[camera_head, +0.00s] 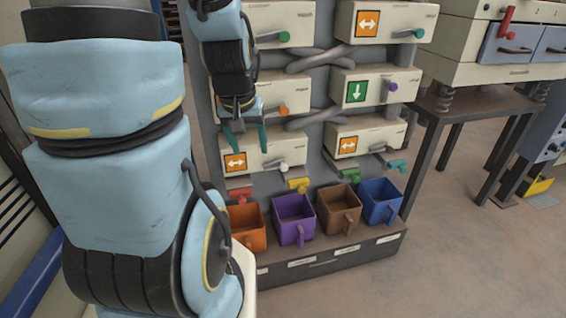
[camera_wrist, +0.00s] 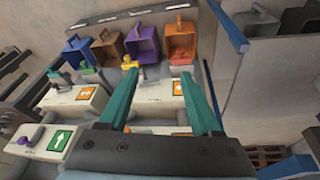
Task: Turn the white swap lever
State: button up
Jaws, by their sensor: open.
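The white swap lever (camera_head: 284,166) is a small knob at the right end of the lower left cream box (camera_head: 262,151). That box bears an orange double-arrow sign (camera_head: 236,162). My gripper (camera_head: 247,138) is open, its two teal fingers pointing down in front of the left part of this box, left of and above the white lever. Nothing is between the fingers. In the wrist view my gripper (camera_wrist: 161,73) has its fingers spread over this box, whose orange sign (camera_wrist: 178,88) shows between them.
Below are coloured spouts and orange (camera_head: 248,240), purple (camera_head: 293,234), brown (camera_head: 338,225) and blue bins (camera_head: 381,216). Floor at right is clear before a bench (camera_head: 476,100).

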jog(key=w+d+f+n+t+b, duration=0.1)
jog(key=w+d+f+t+b, duration=0.2)
jog(key=w+d+f+b, duration=0.35)
jog(key=w+d+f+n+t+b, duration=0.1)
jog(key=w+d+f+t+b, duration=0.3)
jog(key=f+b, duration=0.45)
jog(key=n+t+y+b, duration=0.35)
jog(key=t+b, duration=0.35)
jog(key=b, duration=0.5)
send_near(284, 169)
jog(key=shift+m+y, duration=0.25)
jog(key=shift+y, duration=0.1)
jog(key=w, duration=0.2)
jog(key=w+b, duration=0.1)
jog(key=w, duration=0.2)
jog(key=w+a, duration=0.1)
jog(key=w, duration=0.2)
jog(key=shift+w+f, duration=0.1)
jog(key=shift+w, duration=0.1)
jog(key=shift+c, duration=0.3)
grip_shut()
